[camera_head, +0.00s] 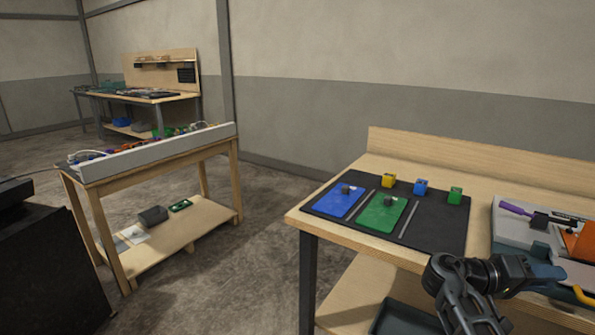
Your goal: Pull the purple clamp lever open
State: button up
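The purple clamp lever (514,208) is at the right, on a light grey console (508,233) on the near wooden workbench. It lies low and slants down to the right, towards a small dark block. My gripper (474,298) and the dark end of my arm are at the lower right, in front of the bench edge and below the lever in the picture. They look apart from the lever. The fingertips are not clear, so I cannot tell whether they are open. The console runs out of the picture at the right.
A black mat (330,207) holds a blue plate (341,200) and a green plate (381,213), with yellow, blue and green blocks behind. An orange part (582,243) sits right of the lever. Another table (150,160) stands left, with open floor between.

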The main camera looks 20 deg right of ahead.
jog(key=s+a+f+n+t+y, duration=0.35)
jog(key=a+f+t, duration=0.25)
jog(key=a+f, duration=0.5)
jog(key=s+a+f+n+t+y, duration=0.2)
jog(key=a+f+n+t+y, duration=0.3)
jog(key=a+f, duration=0.55)
jog(key=s+a+t+y, duration=0.3)
jog(key=s+a+t, duration=0.1)
jog(key=s+a, duration=0.6)
jog(key=s+a+r+t+y, duration=0.2)
jog(key=s+a+r+y, duration=0.15)
jog(key=s+a, duration=0.25)
jog(key=s+r+t+y, duration=0.1)
jog(key=s+r, duration=0.3)
jog(key=r, duration=0.5)
jog(key=s+r+t, duration=0.3)
jog(key=s+r, duration=0.2)
jog(key=r, duration=0.4)
jog(key=shift+s+r+y, duration=0.2)
jog(key=shift+y, duration=0.2)
jog(key=shift+d, duration=0.1)
